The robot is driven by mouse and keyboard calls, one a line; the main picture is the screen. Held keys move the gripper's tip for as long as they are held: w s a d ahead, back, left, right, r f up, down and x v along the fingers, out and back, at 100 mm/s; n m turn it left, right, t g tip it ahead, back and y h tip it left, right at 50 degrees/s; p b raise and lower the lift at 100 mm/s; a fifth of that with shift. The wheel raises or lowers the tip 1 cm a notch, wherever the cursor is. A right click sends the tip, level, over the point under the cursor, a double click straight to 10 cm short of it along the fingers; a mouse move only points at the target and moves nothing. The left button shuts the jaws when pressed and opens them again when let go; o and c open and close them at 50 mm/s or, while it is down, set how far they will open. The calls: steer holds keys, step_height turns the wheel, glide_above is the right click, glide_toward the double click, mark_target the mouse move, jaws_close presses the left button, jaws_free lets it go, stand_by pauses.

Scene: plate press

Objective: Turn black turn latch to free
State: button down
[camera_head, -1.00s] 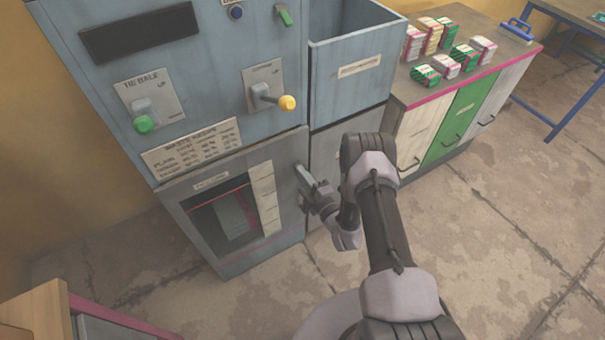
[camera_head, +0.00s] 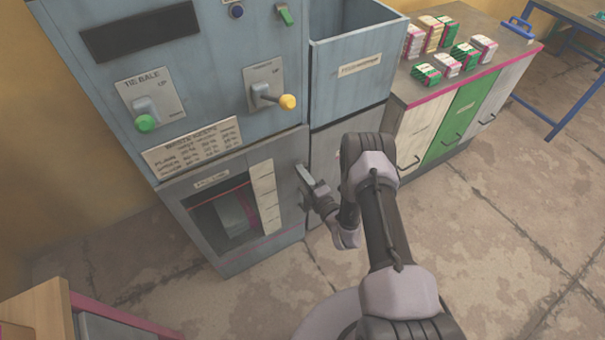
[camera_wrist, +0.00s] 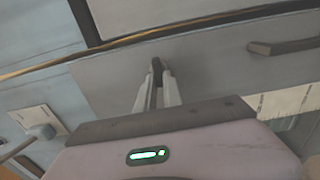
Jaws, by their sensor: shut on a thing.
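The black turn latch (camera_wrist: 156,66) shows in the wrist view as a small dark piece between my fingertips, on the grey front of the press. My gripper (camera_wrist: 156,77) is shut on it, with one pale finger on each side. In the head view my gripper (camera_head: 306,178) reaches the right edge of the press's lower front, beside the window. The latch is mostly hidden by the fingers there, and I cannot tell its exact angle.
The press front carries a green-knobbed lever (camera_head: 145,123) and a yellow-knobbed lever (camera_head: 287,101) above my gripper. A blue-grey bin (camera_head: 352,70) and a cabinet (camera_head: 445,125) with several small packs stand to the right. A dark bar handle (camera_wrist: 285,46) shows in the wrist view. The floor at right is clear.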

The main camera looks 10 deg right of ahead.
steer(key=c, duration=1.5)
jaws_free()
steer(key=p+v, duration=0.5)
steer(key=v, duration=1.2)
steer(key=shift+s, duration=0.2)
